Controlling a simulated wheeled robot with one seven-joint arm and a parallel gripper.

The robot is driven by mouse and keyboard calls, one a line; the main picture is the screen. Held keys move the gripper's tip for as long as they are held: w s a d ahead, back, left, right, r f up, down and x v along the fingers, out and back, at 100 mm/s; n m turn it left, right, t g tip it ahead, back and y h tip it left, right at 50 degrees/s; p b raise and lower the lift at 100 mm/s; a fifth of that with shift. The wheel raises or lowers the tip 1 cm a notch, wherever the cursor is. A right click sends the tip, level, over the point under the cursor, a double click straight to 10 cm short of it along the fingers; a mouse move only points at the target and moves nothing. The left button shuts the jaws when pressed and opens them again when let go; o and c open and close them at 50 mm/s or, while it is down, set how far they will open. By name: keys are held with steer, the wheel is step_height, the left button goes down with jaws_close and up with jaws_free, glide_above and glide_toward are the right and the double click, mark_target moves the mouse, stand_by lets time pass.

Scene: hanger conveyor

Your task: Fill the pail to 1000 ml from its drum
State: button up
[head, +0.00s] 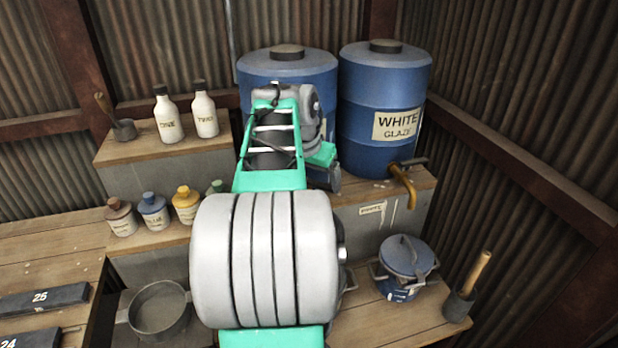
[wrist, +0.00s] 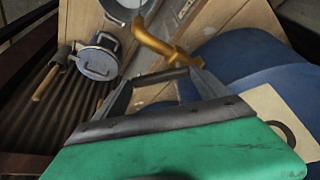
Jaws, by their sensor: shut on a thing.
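My gripper (wrist: 160,85) is shut on the dark lever of a brass tap (wrist: 153,38) in the wrist view. The tap is on the left blue drum (head: 287,68), whose side (wrist: 235,55) fills the right of the wrist view. A grey pail (wrist: 128,12) shows at the top edge of the wrist view, near the tap's spout and cut off by the frame. Its fill level cannot be read.
A second blue drum (head: 383,105), labelled WHITE GLAZE, stands right with its own brass tap (head: 403,185). A lidded pail (head: 407,257) and a wooden-handled tool in a dark cup (head: 460,305) stand below. Bottles (head: 168,116), small jars (head: 154,211) and a round pan (head: 160,308) are left.

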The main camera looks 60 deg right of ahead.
steer(key=o, duration=2)
steer(key=shift+c, duration=0.2)
steer(key=shift+r, duration=0.15)
steer(key=v, duration=0.7)
steer(key=shift+a+r, duration=0.2)
steer(key=shift+r, duration=0.05)
